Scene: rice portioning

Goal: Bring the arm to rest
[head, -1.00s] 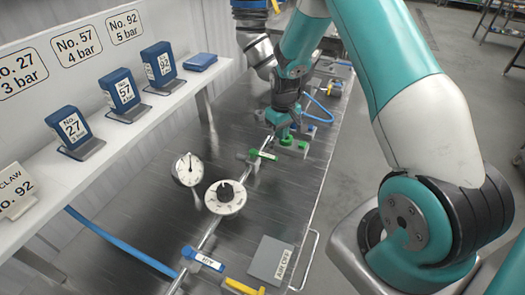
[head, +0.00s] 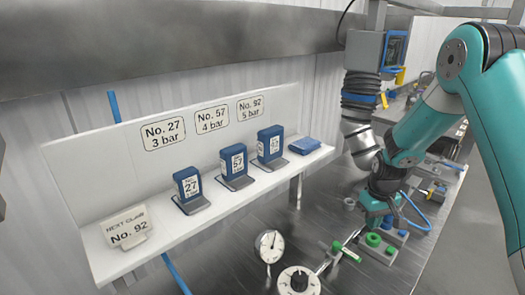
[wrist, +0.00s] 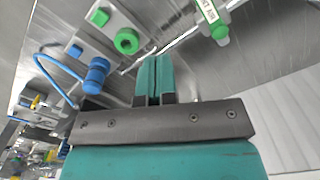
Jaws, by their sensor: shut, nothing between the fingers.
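My gripper (head: 376,218) hangs low over the right part of the metal bench in the head view, beside a green round fitting (head: 373,239). In the wrist view my gripper (wrist: 154,62) has its two teal fingers pressed together with nothing between them. The same green fitting shows ahead of the fingers in the wrist view (wrist: 127,41), apart from them. My arm reaches in from the right, bent at the elbow. Whether the fingertips touch the bench is hard to tell.
A white shelf (head: 85,238) holds blue numbered blocks (head: 190,186) and a "No. 92" card (head: 128,232). A dial gauge (head: 268,246), a round knob (head: 298,281) and a green-handled valve (head: 347,251) stand on the bench. A blue hose (wrist: 50,72) curves near my gripper.

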